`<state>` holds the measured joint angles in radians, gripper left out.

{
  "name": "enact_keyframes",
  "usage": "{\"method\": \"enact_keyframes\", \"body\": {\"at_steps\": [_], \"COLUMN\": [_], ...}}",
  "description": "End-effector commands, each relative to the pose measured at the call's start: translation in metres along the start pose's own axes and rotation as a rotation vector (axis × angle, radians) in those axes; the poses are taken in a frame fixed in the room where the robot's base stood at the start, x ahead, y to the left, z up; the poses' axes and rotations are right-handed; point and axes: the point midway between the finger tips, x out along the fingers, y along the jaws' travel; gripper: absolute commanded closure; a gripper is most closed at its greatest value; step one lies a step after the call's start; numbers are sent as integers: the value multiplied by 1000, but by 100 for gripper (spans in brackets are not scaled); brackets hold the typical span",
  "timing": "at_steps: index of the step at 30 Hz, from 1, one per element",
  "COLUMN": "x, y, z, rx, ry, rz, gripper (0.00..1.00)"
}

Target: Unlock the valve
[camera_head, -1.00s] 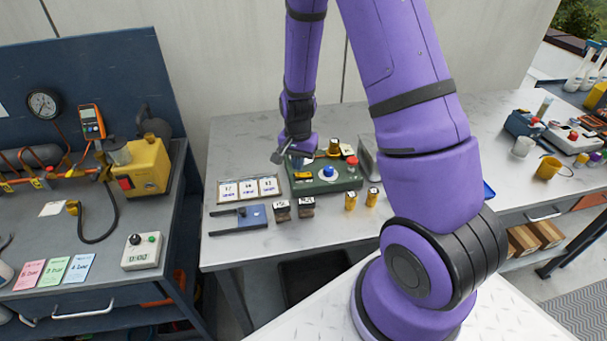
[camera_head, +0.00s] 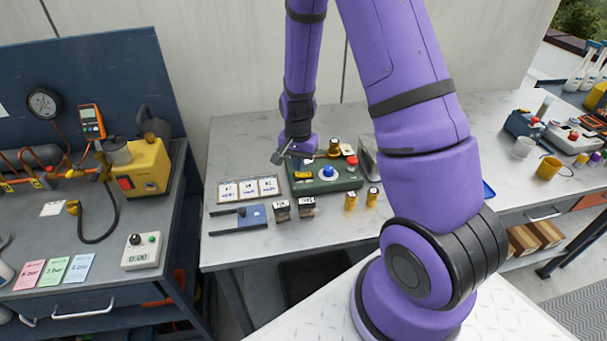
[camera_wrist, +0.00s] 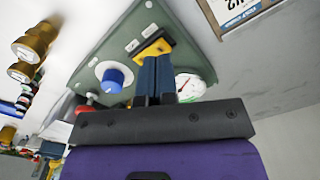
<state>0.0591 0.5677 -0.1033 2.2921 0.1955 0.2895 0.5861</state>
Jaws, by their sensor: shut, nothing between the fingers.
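The green valve box (camera_head: 338,184) stands on the middle table. It carries a blue knob (camera_head: 328,171) on a white disc, which also shows in the wrist view (camera_wrist: 113,78). A yellow lever-like piece on a black base (camera_wrist: 152,44) sits beside the knob on the panel. My gripper (camera_wrist: 155,62) is shut and empty, its dark blue fingers together with their tips at the yellow piece. I cannot tell whether they touch it. A round gauge (camera_wrist: 190,86) is partly hidden behind the fingers. A red knob (camera_wrist: 85,110) is at the box's edge.
Three framed cards (camera_head: 250,188), a blue clamp-like tool (camera_head: 250,215), two dark blocks (camera_head: 306,207) and two brass fittings (camera_head: 351,200) lie around the box.

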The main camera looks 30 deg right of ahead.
Motion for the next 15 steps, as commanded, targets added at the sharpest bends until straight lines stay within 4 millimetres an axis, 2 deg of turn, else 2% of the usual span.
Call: {"method": "enact_keyframes", "body": {"at_steps": [15], "x": [7], "y": [0], "z": [0], "rx": [0], "ry": [0], "rz": [0], "gripper": [100]}}
